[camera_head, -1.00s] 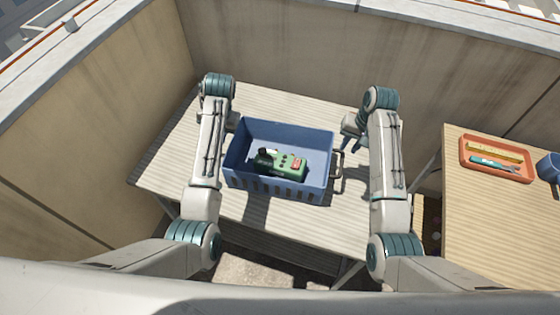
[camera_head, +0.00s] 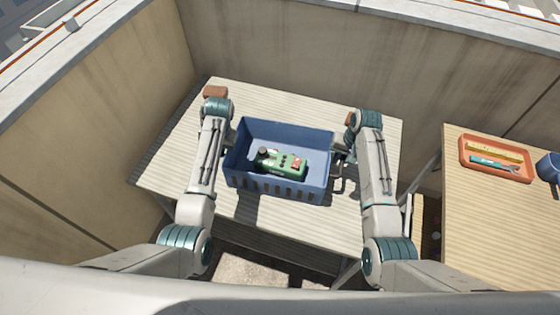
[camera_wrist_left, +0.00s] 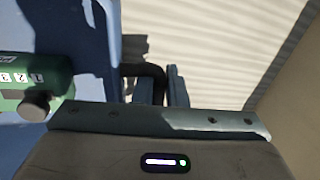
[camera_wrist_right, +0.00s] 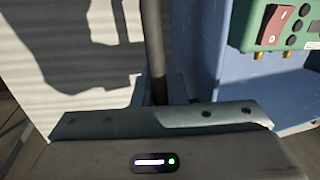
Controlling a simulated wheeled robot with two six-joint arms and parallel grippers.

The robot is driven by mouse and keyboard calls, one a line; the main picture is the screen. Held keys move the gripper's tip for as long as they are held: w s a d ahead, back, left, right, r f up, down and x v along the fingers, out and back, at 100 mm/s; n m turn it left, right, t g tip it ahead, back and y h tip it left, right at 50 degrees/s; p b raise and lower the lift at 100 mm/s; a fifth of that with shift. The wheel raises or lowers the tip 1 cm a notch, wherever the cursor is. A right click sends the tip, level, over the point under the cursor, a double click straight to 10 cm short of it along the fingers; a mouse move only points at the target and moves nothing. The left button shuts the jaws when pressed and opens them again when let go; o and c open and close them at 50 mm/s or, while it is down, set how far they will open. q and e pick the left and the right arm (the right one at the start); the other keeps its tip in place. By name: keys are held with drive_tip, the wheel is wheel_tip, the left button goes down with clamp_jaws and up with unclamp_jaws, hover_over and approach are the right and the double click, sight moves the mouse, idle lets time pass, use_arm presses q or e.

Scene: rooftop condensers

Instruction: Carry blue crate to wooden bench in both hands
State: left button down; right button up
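The blue crate (camera_head: 280,188) stands on a pale slatted table (camera_head: 300,226). A green device (camera_head: 280,163) with a red switch lies inside it. The wooden bench (camera_head: 500,230) is at the right, apart from the table. My left gripper (camera_wrist_left: 160,88) is at the crate's left side, its fingers close together on either side of the dark handle. My right gripper (camera_wrist_right: 158,90) is at the right-hand handle (camera_wrist_right: 154,45), which runs down between its fingers. Both look shut on the handles, though the fingertips are partly hidden. In the head view my arms hide much of both grippers.
An orange tray (camera_head: 497,174) with a yellow level and a wrench lies on the bench. A blue cup (camera_head: 549,168) stands at its right edge. Walls (camera_head: 340,60) close off the back and left. A narrow gap separates table and bench.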

use_arm(q)
drive_tip(key=shift+w+r, duration=0.1)
drive_tip(key=shift+r, duration=0.1)
use_arm(e)
drive_tip(key=shift+w+r, duration=0.1)
drive_tip(key=shift+r, duration=0.1)
clamp_jaws()
